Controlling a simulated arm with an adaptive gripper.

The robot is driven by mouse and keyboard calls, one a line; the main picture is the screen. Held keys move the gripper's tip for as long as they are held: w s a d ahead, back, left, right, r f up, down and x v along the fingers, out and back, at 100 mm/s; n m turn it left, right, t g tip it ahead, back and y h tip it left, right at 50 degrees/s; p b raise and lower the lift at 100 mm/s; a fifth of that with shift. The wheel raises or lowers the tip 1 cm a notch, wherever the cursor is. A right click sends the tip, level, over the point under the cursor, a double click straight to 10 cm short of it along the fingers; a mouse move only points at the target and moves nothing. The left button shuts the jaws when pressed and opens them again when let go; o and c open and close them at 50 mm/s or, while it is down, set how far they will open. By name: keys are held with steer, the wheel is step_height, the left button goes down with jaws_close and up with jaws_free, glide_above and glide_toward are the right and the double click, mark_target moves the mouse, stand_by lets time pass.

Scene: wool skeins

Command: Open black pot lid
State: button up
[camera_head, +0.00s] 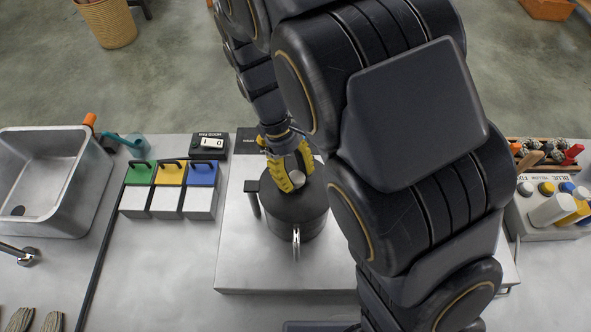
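The black pot (293,222) stands on a light metal surface in the middle of the camera_head view. Its dark lid (285,208) sits on top, with a pale round knob (297,179) at the centre. A dark handle sticks out on the pot's left and a shiny metal piece shows at its front. My gripper (300,178), with yellow fingers, points down at the lid. Its fingers are apart, one on each side of the knob in this view. I cannot tell whether they touch it. My arm hides the area right of the pot.
Left of the pot stand green (139,174), yellow (171,173) and blue (203,173) lidded boxes. A metal sink (75,150) is at far left. A white rack of bottles (545,233) is at right. Bare metal surface (262,275) lies in front of the pot.

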mark_target(280, 218)
steer(key=shift+s, duration=0.15)
jaws_close()
steer(key=s+m, duration=0.1)
steer(key=s+m+y, duration=0.1)
steer(key=m, duration=0.1)
steer(key=shift+a+g, duration=0.1)
steer(key=shift+g, duration=0.3)
steer(key=s+m, duration=0.1)
steer(key=s+m+y, duration=0.1)
steer(key=m, duration=0.1)
steer(key=shift+a, duration=0.35)
steer(key=s+m, duration=0.1)
steer(key=m, duration=0.1)
steer(key=s+a+m+y, duration=0.1)
steer(key=shift+a+m+g, duration=0.3)
steer(key=shift+m, duration=0.1)
steer(key=s+a+m+t+y, duration=0.2)
steer(key=a+m+y, duration=0.2)
steer(key=a+m, duration=0.4)
steer(key=shift+a+m+t, duration=0.25)
steer(key=shift+m+t, duration=0.05)
steer(key=shift+m, duration=2)
